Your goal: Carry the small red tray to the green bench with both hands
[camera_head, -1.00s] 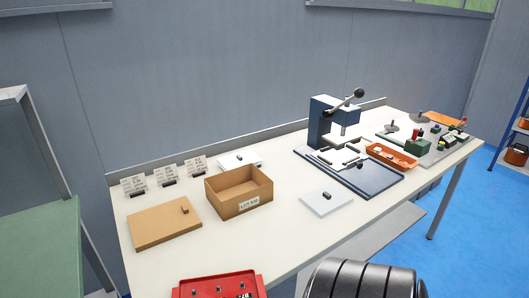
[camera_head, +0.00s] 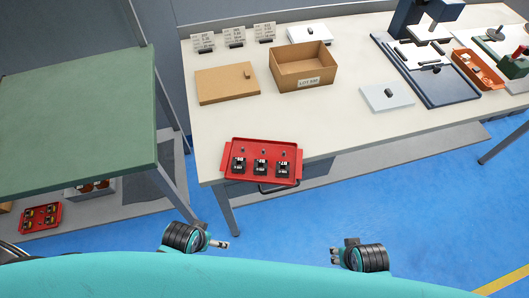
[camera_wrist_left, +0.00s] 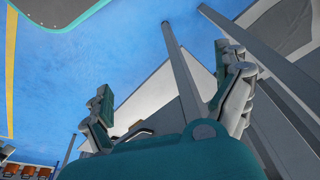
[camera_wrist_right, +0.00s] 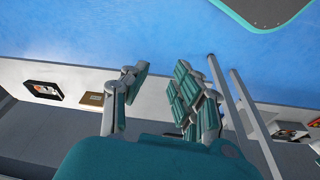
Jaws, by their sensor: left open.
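A small red tray (camera_head: 231,176) lies on the front edge of the white table, left of its middle, in the head view. It holds three black parts and a row of small pegs. The green bench (camera_head: 75,110) stands to the left, its top bare where it shows. My left gripper (camera_head: 222,244) is open and empty, below and in front of the tray, apart from it. It also shows in the left wrist view (camera_wrist_left: 165,100). My right gripper (camera_head: 337,256) is to the right, also apart from the tray; the right wrist view (camera_wrist_right: 158,88) shows its fingers apart and empty.
On the white table (camera_head: 345,140) are a cardboard box (camera_head: 300,72), a brown board (camera_head: 228,83), a pale plate (camera_head: 388,97), a blue press (camera_head: 425,60) and an orange tray (camera_head: 478,70). Another red tray (camera_head: 40,218) lies under the green bench. A floor gap separates bench and table.

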